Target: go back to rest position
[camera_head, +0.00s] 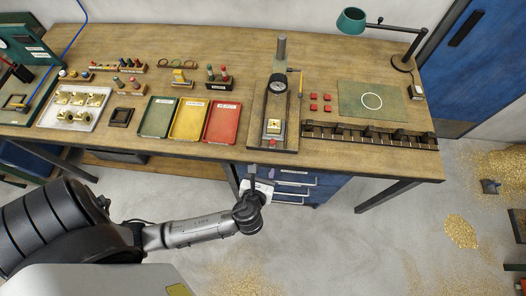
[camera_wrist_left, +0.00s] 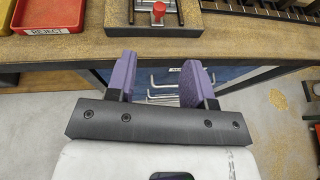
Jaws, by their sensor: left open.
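My left arm reaches in from the left in the head view. My left gripper (camera_head: 252,172) is at the front edge of the workbench (camera_head: 330,159), in front of the blue drawer unit (camera_head: 318,190). In the left wrist view the gripper (camera_wrist_left: 161,82) has two purple pads spread apart. Nothing shows between the pads except drawer handles (camera_wrist_left: 162,86) farther back. In the head view the hand partly hides the drawer unit's left side. My right gripper is in neither view.
The drill press (camera_head: 280,85) stands on the bench beyond the gripper. Green, yellow and red trays (camera_head: 222,122) lie left of it. A slotted rack (camera_head: 370,136) runs along the right front. The floor (camera_head: 320,245) before the bench is open, with brass chips (camera_head: 461,231) at right.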

